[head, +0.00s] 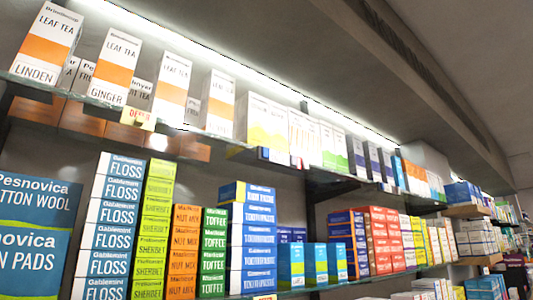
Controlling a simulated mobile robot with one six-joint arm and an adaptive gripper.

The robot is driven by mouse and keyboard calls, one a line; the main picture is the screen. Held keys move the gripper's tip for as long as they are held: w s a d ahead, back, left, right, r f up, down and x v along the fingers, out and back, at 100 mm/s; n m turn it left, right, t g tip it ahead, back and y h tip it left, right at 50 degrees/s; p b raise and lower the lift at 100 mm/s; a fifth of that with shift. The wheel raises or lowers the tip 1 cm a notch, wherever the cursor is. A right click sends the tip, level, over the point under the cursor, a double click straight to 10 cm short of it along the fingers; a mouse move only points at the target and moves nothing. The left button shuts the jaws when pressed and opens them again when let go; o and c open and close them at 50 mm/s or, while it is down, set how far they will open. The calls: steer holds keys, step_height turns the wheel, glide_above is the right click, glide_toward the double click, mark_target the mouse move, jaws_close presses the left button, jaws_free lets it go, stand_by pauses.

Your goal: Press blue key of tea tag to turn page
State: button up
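Leaf tea boxes stand on the upper glass shelf (215,136) in the head view, including a Linden box (47,42) and a Ginger box (115,66) with orange bands. A small cream tag with red print (138,118) hangs on the shelf's front edge below the Ginger box. A small blue piece (263,154) shows on the same edge farther right; I cannot tell whether it is a tag's key. Other small tags along the edge are too small to read. My gripper is not in view.
The lower shelf holds stacked Floss boxes (109,228), green Sherbet boxes (154,230), Toffee boxes (213,252) and blue boxes (251,240). A large blue cotton wool pack (38,237) is at the lower left. A bright light strip runs above the upper shelf.

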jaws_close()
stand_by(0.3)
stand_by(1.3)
